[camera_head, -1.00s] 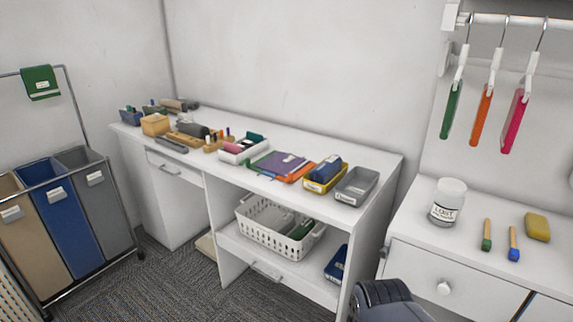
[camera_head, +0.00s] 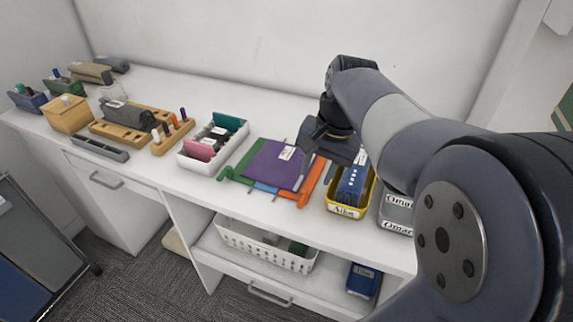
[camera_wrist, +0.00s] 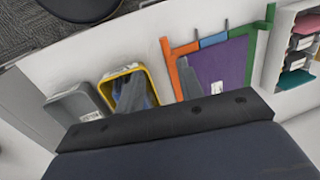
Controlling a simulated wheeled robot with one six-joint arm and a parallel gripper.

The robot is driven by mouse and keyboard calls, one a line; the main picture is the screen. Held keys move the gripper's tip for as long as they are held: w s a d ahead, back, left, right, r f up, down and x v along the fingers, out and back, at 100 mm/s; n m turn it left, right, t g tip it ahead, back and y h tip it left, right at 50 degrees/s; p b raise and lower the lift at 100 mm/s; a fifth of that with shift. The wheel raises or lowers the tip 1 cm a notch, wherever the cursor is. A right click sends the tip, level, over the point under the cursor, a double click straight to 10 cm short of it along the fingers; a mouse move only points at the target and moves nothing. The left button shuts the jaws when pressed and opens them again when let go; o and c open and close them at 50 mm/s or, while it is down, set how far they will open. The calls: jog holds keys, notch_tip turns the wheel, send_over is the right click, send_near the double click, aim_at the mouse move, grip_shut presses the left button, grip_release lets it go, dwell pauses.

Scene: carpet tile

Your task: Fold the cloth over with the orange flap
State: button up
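The cloth (camera_head: 268,163) is a purple square lying flat on the white desk, with a small white label. Its orange flap (camera_head: 309,188) sticks out on the right, a green flap (camera_head: 232,172) on the left and a blue flap (camera_head: 265,187) at the front. In the wrist view the orange flap (camera_wrist: 169,67) lies beside the purple cloth (camera_wrist: 228,66). My gripper (camera_head: 308,160) hangs above the cloth's right side, pointing down, and hides part of it. Its fingers are too dark and small to tell their opening or any contact.
A yellow tray (camera_head: 345,211) holding a blue item and a grey tray (camera_head: 395,219) stand right of the cloth. A white divided box (camera_head: 190,163) stands to its left, with wooden holders beyond. A white basket (camera_head: 236,236) sits on the shelf below.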

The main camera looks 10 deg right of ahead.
aim_at(303, 200)
jog(key=f, duration=0.3)
jog(key=w+a+f, duration=0.1)
jog(key=f, duration=0.2)
jog(key=w+f, duration=0.1)
jog(key=f, duration=0.3)
jog(key=shift+w+a+f+b, duration=0.1)
jog(key=shift+w+a+b, duration=0.1)
jog(key=shift+a+b, duration=0.15)
grip_shut()
